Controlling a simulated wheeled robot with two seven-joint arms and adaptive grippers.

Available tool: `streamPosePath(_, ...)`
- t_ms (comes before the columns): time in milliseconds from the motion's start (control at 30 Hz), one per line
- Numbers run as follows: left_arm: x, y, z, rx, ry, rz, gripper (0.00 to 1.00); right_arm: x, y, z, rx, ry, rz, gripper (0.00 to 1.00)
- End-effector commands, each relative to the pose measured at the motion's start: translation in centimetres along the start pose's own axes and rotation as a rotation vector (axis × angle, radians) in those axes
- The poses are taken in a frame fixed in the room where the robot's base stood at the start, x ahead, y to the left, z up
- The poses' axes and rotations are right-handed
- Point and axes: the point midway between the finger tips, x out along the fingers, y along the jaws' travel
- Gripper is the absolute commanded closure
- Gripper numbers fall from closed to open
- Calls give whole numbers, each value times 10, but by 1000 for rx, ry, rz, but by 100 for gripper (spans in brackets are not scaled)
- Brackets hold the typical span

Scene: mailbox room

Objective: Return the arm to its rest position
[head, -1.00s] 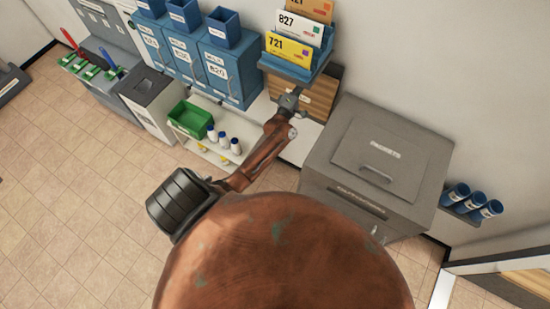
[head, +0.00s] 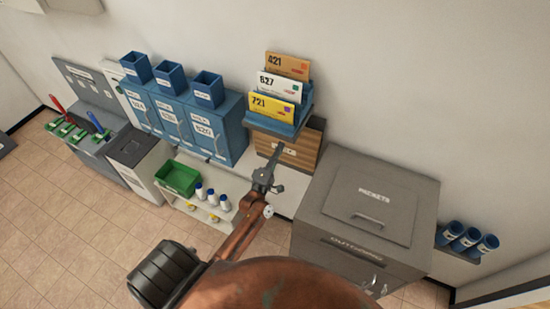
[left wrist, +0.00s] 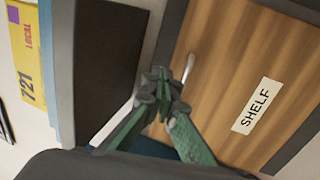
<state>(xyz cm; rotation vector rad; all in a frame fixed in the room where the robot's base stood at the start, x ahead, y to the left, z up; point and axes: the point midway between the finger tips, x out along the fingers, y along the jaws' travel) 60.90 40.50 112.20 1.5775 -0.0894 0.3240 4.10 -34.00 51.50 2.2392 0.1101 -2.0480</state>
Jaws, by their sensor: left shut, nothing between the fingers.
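My left gripper (head: 272,165) points up at the wooden drawer marked SHELF (head: 300,150), just below the blue letter holder. In the left wrist view its two green fingers (left wrist: 158,88) come together at the tips, shut and empty. The tips overlap the area beside the drawer's metal handle (left wrist: 188,68); I cannot tell whether they touch it. The drawer front also fills much of the left wrist view (left wrist: 225,60). My right gripper is not in view.
The blue holder (head: 283,128) carries envelopes 421, 627 and 721 (head: 272,103). Blue lockers (head: 215,127) with open bins stand left. A grey PACKETS box (head: 365,205) stands right. A green crate (head: 178,178) and white bottles (head: 212,196) sit on a low shelf. Floor is clear at lower left.

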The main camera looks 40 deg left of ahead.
Motion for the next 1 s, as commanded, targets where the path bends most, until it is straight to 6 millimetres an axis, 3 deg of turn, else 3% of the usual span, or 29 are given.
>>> streamPosePath(200,-29,6,-1,1,2,-1,100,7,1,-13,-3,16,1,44)
streamPosePath(500,-34,7,0,1,0,-1,100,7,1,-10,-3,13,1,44)
streamPosePath(600,-37,-5,1,18,-5,-20,100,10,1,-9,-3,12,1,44)
streamPosePath(667,-43,-24,3,49,-13,-52,100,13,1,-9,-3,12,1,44)
streamPosePath(767,-61,-77,7,140,-41,-138,100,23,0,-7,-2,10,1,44)
streamPosePath(1000,-141,-233,18,432,-181,-407,100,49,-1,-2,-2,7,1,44)
